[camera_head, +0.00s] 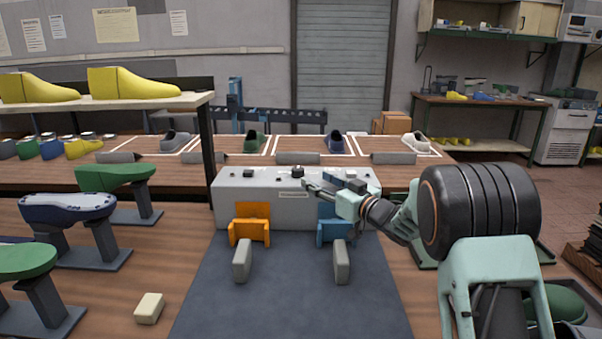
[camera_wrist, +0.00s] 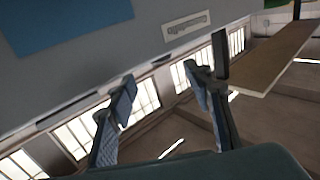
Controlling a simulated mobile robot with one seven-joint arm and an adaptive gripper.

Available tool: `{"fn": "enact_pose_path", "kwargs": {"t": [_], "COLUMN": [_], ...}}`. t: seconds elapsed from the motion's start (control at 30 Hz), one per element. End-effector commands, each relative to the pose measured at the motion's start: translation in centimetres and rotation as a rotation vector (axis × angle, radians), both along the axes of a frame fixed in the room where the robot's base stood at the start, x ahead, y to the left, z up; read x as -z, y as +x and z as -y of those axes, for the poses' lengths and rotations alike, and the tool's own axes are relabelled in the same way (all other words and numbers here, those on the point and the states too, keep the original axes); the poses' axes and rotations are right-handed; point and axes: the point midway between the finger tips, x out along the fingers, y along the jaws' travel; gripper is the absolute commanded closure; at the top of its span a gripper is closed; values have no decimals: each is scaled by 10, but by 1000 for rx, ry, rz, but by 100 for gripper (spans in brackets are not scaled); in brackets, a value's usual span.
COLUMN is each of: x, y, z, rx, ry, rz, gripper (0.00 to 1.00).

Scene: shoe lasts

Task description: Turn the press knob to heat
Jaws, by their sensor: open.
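The press (camera_head: 230,190) is a grey box in the middle of the bench, with an orange bracket (camera_head: 249,226) and a blue bracket (camera_head: 334,224) on its front. A black knob (camera_head: 298,170) stands on its top, near the middle; its setting is too small to read. My gripper (camera_head: 312,187) is at the top front edge of the press, just right of and below the knob. In the wrist view my gripper (camera_wrist: 163,88) has its fingers apart with nothing between them. The press's grey face with a label plate (camera_wrist: 186,24) lies beyond the fingers; the knob does not show there.
Two grey blocks (camera_head: 242,261) stand on the dark mat (camera_head: 290,300) before the press. Green and blue lasts (camera_head: 68,208) on stands fill the left, near a cream block (camera_head: 149,308). A shelf with yellow lasts (camera_head: 133,82) rises at back left.

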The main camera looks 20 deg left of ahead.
Motion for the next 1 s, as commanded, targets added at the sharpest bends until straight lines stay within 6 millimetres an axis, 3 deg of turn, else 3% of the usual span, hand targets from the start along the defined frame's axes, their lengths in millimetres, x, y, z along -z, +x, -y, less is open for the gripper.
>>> {"fn": "enact_pose_path", "kwargs": {"t": [0.2, 0.43, 0.97, 1.0], "x": [1, 0, 0, 0], "y": [24, 44, 54, 54], "z": [-33, -57, -68, -68], "rx": [-3, -1, 1, 1], "ry": [-1, 0, 0, 0], "rz": [3, 2, 1, 1], "gripper": [54, 54, 54, 57]}}
